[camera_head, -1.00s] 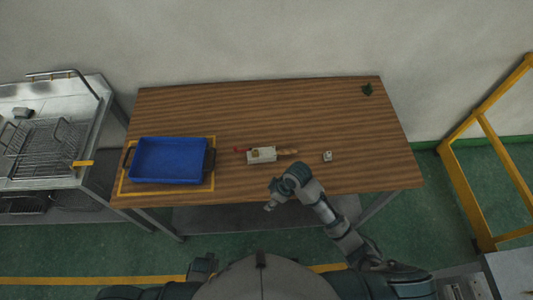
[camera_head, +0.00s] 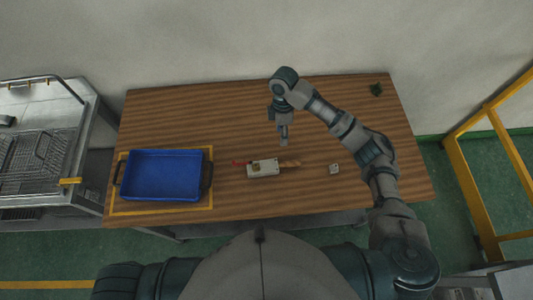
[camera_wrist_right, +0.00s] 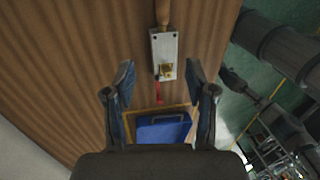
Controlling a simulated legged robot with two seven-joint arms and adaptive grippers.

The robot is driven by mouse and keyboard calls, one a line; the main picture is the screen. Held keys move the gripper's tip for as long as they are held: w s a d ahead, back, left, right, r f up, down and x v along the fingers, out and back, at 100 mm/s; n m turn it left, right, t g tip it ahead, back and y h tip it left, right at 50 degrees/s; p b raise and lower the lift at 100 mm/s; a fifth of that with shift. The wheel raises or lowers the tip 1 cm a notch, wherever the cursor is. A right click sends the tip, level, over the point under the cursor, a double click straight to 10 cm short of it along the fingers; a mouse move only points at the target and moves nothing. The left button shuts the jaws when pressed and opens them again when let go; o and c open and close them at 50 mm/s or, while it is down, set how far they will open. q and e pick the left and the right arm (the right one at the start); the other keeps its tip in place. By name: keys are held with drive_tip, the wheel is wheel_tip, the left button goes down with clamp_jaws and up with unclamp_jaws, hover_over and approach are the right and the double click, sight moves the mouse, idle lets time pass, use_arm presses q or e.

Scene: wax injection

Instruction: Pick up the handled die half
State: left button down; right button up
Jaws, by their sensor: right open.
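The handled die half (camera_head: 263,168) is a pale block with a brass-coloured patch, a red part at its left end and a wooden handle at its right. It lies on the wooden table. In the right wrist view the block (camera_wrist_right: 164,53) shows beyond the fingertips, handle at the top, red part below. My right gripper (camera_head: 284,142) is above the table, just behind and right of the block in the head view. In the wrist view its two fingers (camera_wrist_right: 157,80) are spread wide with nothing between them. My left gripper is not visible.
A blue tray (camera_head: 208,170) stands at the table's left inside a yellow outline. The table's back left is clear.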

approach(282, 163)
drive_tip(key=x, duration=0.4)
drive_tip(key=shift+d+p, duration=0.1)
drive_tip(key=shift+p, duration=0.25)
drive_tip(key=shift+p+x, duration=0.45)
drive_tip(key=shift+x, duration=2.7)
clamp_jaws()
drive_tip(key=shift+r, duration=0.1)
